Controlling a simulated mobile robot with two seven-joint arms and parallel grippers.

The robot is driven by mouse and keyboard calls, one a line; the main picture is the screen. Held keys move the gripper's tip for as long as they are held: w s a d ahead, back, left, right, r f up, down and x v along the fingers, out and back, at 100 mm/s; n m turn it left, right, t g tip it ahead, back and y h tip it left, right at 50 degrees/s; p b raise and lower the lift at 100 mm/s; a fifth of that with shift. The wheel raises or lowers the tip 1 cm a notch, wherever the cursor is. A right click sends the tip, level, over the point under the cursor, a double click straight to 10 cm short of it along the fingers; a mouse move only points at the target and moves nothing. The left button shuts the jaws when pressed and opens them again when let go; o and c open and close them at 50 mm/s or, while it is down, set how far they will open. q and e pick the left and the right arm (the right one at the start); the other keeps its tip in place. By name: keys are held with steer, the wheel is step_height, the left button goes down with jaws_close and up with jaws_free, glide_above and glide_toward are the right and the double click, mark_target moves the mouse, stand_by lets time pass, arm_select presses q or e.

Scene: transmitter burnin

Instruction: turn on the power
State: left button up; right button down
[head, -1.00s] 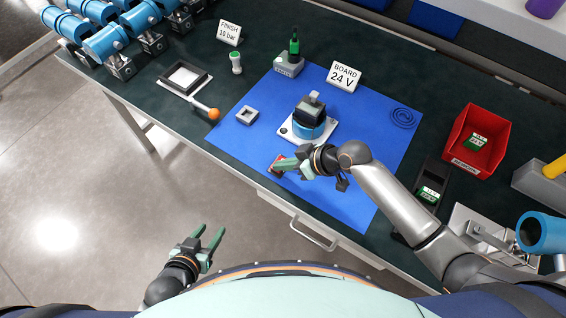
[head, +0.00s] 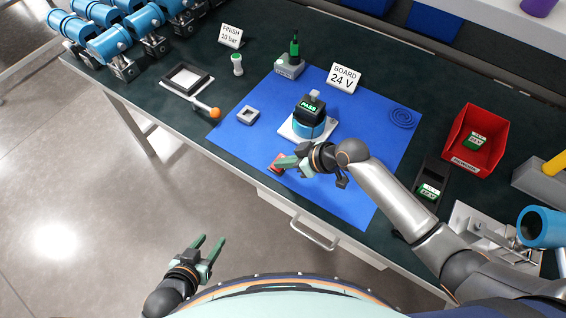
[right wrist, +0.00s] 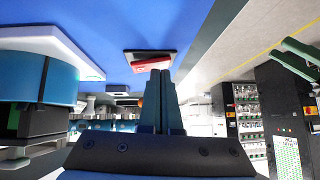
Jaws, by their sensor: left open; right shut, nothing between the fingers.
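A transmitter (head: 304,130) with a blue body and dark head stands upright on a white base on the blue mat (head: 355,200). Its display (head: 309,105) is lit with green "PASS". A red rocker switch (head: 275,169) on a dark plate sits near the mat's front edge; the switch also shows in the right wrist view (right wrist: 150,66). My right gripper (head: 281,163) is shut and empty, its fingertips right at the red switch; whether they touch it I cannot tell. My left gripper (head: 210,248) is open and empty, off the table in front of it.
A "BOARD 24 V" sign (head: 344,77) and a grey unit with a green bottle-like part (head: 290,66) stand behind. A red bin (head: 478,140) and a dark tray (head: 431,172) with green-labelled modules lie right. A square frame and orange-knobbed lever (head: 207,109) lie left.

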steer(key=shift+w+d+r, duration=0.15)
steer(key=shift+w+d, duration=0.2)
steer(key=shift+w, duration=0.05)
steer(key=shift+r, duration=0.1)
steer(key=shift+r+p, duration=0.3)
steer(key=shift+p, duration=0.1)
steer(key=r+p, duration=0.3)
steer(key=shift+s+a+r, duration=0.2)
steer(key=shift+r, duration=0.05)
steer(key=s+v, duration=0.1)
steer(key=v, duration=0.8)
steer(key=shift+s+a+r+p, duration=0.2)
steer(key=shift+s+p, duration=0.1)
steer(key=shift+s, duration=0.2)
